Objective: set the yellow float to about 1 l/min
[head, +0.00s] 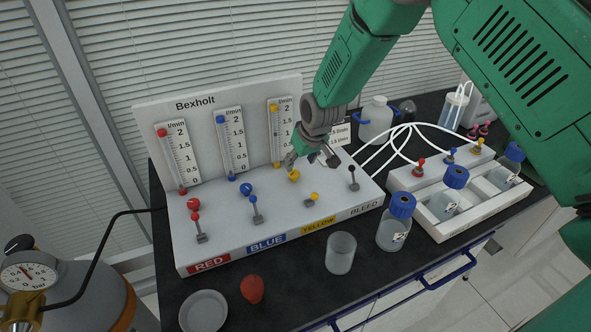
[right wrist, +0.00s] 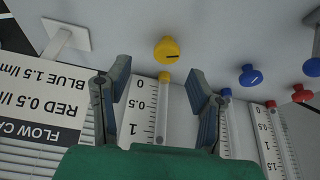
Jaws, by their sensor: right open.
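The yellow flow tube (head: 275,135) is the rightmost of three on the white Bexholt panel. My right gripper (head: 311,160) is open just above and beside the yellow knob. In the right wrist view, its two fingers (right wrist: 157,92) are spread, with the knob beyond them and not between them. My left gripper is out of view.
Red (head: 193,204) and blue (head: 246,188) knobs stand left of the yellow one. Front levers include a yellow one (head: 311,199) and a black bleed lever (head: 353,178). A flow card (right wrist: 45,110) is close by. White hoses (head: 400,133) run right. A beaker (head: 340,253) stands in front.

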